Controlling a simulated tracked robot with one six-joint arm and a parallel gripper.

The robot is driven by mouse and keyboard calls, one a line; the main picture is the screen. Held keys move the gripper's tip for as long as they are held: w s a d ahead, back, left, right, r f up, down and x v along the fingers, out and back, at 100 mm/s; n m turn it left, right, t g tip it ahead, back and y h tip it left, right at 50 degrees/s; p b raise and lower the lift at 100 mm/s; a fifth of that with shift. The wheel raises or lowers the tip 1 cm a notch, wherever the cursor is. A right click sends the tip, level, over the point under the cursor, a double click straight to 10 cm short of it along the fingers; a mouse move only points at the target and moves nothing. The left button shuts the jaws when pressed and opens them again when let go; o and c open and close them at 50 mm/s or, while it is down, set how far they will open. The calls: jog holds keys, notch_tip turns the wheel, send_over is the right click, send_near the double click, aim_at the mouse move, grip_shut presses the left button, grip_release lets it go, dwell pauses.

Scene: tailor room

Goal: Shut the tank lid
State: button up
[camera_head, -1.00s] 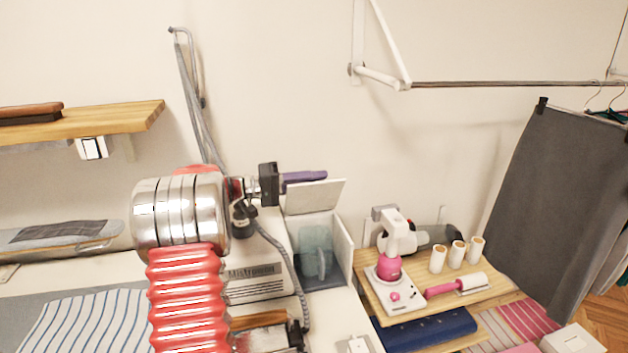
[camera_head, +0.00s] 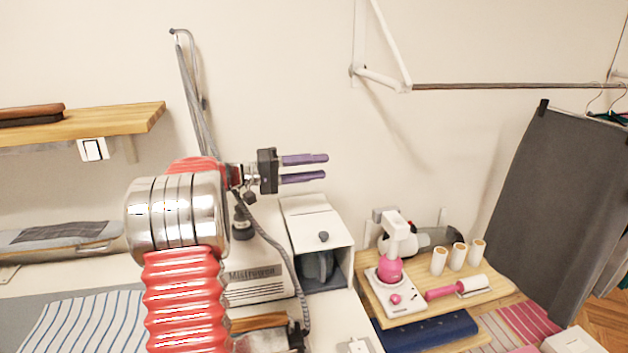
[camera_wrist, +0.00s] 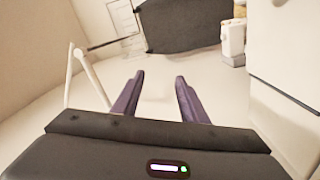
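The tank lid (camera_head: 311,232) is a white panel with a small dark knob (camera_head: 323,237), and it lies down over the top of the white tank housing (camera_head: 338,268). The bluish tank (camera_head: 318,268) shows through the open front below it. My gripper (camera_head: 326,166) is above and behind the lid, pointing right, with its two purple fingers apart and nothing between them. The fingers also show apart in the wrist view (camera_wrist: 160,76). They are clear of the lid.
The white steam machine (camera_head: 255,275) stands left of the tank, with a dark hose beside it. The wall behind my gripper is bare.

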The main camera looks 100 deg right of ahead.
notch_tip(320, 180, up, 6)
jog(key=shift+f, duration=0.2)
dwell(0.8)
jog(key=w+a+f+n+t+h, duration=0.2)
jog(key=w+a+n+t, duration=0.15)
jog(key=w, duration=0.75)
jog(key=w+a+f+n+t+h, duration=0.1)
jog(key=w+a+n+t+h, duration=0.2)
jog(key=w, duration=0.7)
jog(key=w+a+f+n+t, duration=0.2)
jog(key=w+a+t, duration=0.1)
jog(key=w+a, duration=0.55)
jog(key=w+a+f+n+t, duration=0.3)
jog(key=w+a+t, duration=0.1)
jog(key=w+a, duration=0.45)
jog(key=w+a+f+n+t+y, duration=0.2)
jog(key=a+f+n+t, duration=0.1)
jog(key=a, duration=1.1)
jog(key=w+a+f+n+t+y, duration=0.2)
jog(key=a+f+n+t+y, duration=0.1)
jog(key=a, duration=1.1)
jog(key=w+a+f+n+t+y, duration=0.2)
jog(key=a+f+n+t, duration=0.1)
jog(key=a, duration=1.1)
jog(key=shift+w+f+t+y, duration=0.2)
jog(key=shift+w+t+y, duration=0.1)
jog(key=shift+t, duration=0.15)
